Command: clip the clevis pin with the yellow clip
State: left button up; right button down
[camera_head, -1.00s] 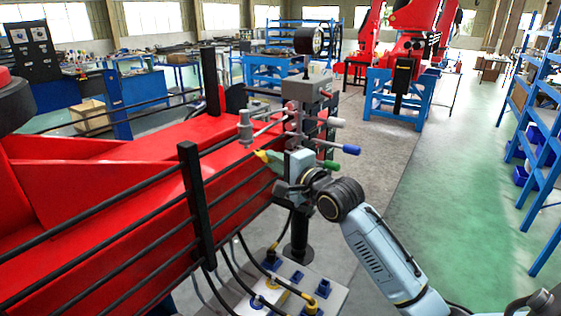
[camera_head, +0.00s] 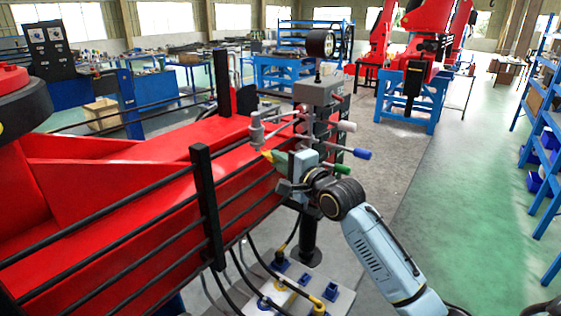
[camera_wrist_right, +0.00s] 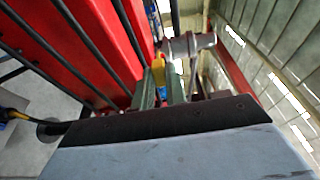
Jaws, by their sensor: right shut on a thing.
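My right gripper (camera_head: 276,158) is shut on the yellow clip (camera_head: 267,155); its arm comes in from the lower right. In the right wrist view, the clip (camera_wrist_right: 158,70) shows between the two greenish fingers of the gripper (camera_wrist_right: 163,84). The grey clevis pin (camera_head: 257,131) stands upright at the left end of the lever linkage, just above and left of the clip. In the wrist view, a grey cylindrical part that looks like the pin (camera_wrist_right: 188,43) lies just beyond the fingertips. I cannot tell whether the clip touches it. My left gripper is out of view.
The valve block (camera_head: 319,90) with coloured levers and a gauge (camera_head: 320,43) stands on a black post behind the gripper. Red crane beams and a black railing post (camera_head: 208,205) lie to the left. A base plate with hoses (camera_head: 300,285) is below. Open floor (camera_head: 455,200) lies to the right.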

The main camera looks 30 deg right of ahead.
jog(key=shift+w+a+p, duration=0.2)
jog(key=shift+w+p, duration=0.1)
jog(key=shift+w, duration=1.25)
jog(key=c, duration=1.3)
grip_release()
jog(key=shift+c, duration=0.2)
jog(key=s+p, duration=0.2)
jog(key=s, duration=0.1)
jog(key=s+p, duration=0.1)
jog(key=s, duration=0.1)
jog(key=shift+d, duration=0.3)
jog(key=s+d+b, duration=0.1)
jog(key=s, duration=1.2)
jog(key=shift+d, duration=0.25)
